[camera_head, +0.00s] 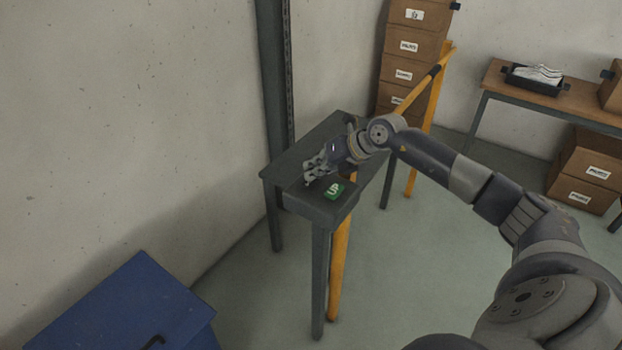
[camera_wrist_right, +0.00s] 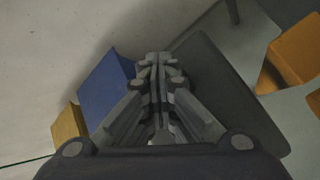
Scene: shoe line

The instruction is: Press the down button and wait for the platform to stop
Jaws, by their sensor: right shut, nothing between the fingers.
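A small grey table (camera_head: 341,133) stands by the wall post in the head view. A green button marked "UP" (camera_head: 334,190) shows on its near end. My right gripper (camera_head: 308,181) is over the near end of the table, just left of the green button, pointing down. It is shut and empty, and its closed fingers also show in the right wrist view (camera_wrist_right: 155,62). The down button is not visible; the gripper may cover it. I cannot tell whether the fingertips touch the surface. I see no platform that I can identify. My left gripper is not in view.
A blue box (camera_head: 120,305) stands at the lower left. A yellow rail (camera_head: 428,78) runs behind my right arm. Cardboard boxes (camera_head: 408,46) are stacked at the back. A bench (camera_head: 497,84) at right holds a black tray (camera_head: 511,82) with white shoes.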

